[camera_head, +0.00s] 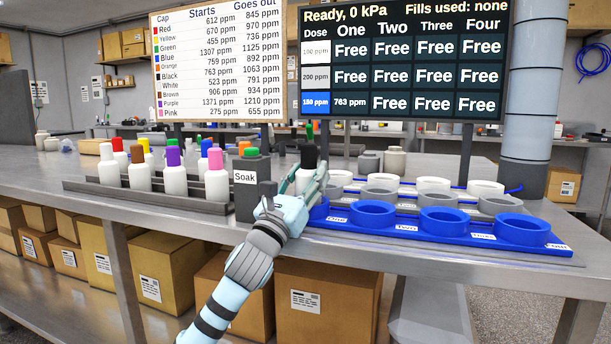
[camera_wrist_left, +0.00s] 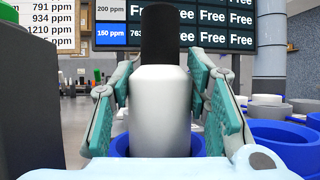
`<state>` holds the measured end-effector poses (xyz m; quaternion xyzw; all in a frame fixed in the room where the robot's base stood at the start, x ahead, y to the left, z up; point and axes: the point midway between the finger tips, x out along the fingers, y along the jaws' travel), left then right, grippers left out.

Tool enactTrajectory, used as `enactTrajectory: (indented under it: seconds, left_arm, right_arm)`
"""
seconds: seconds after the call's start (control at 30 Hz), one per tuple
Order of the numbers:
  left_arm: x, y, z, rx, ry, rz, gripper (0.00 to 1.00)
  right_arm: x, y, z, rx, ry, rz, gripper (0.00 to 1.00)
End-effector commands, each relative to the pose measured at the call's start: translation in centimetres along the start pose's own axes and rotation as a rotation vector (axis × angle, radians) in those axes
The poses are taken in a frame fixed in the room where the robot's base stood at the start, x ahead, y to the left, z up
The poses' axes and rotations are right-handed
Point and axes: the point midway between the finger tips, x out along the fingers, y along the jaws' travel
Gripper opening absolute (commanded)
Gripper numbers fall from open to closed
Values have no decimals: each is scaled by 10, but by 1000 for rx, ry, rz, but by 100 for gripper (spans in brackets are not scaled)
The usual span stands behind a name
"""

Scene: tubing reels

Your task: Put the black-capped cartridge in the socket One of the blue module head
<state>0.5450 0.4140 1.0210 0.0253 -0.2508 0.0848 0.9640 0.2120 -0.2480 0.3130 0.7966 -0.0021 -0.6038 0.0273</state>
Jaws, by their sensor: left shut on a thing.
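The black-capped cartridge (camera_head: 309,157) is white with a black cap and stands upright at the left end of the blue module head (camera_head: 480,236). My left gripper (camera_head: 308,180) is shut on its body. In the left wrist view the cartridge (camera_wrist_left: 160,105) is between the green finger pads (camera_wrist_left: 160,95). The blue rim of socket One (camera_wrist_left: 122,146) shows on both sides of its lower body. Its base is hidden, so I cannot tell if it rests on the socket floor. Sockets Two, Three and Four are empty. My right gripper is not in view.
A grey rack (camera_head: 110,190) of cartridges with coloured caps stands left of the gripper. A dark grey Soak holder (camera_head: 247,190) is close beside it. White and grey module heads (camera_head: 433,184) sit behind the blue one. The status board (camera_head: 403,62) reads 763 ppm under One, bottom row.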

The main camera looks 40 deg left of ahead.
Motion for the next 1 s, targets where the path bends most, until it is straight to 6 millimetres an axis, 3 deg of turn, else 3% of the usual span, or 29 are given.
enactTrajectory:
  seconds: [0.17, 0.2, 0.33, 0.7, 1.0]
  left_arm:
    - [-2, 0, -9, -5, 11, 3, 1]
    - [-2, 0, -9, -5, 12, 3, 46]
    - [-2, 0, -10, -7, 15, 3, 66]
    - [-7, 1, -12, -6, 20, 5, 66]
    - [-62, -1, -3, 10, 8, 0, 66]
  right_arm:
    - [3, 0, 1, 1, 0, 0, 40]
    - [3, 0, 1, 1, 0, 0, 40]
    - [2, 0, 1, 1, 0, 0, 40]
    - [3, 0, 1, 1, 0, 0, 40]
    - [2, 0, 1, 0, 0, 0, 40]
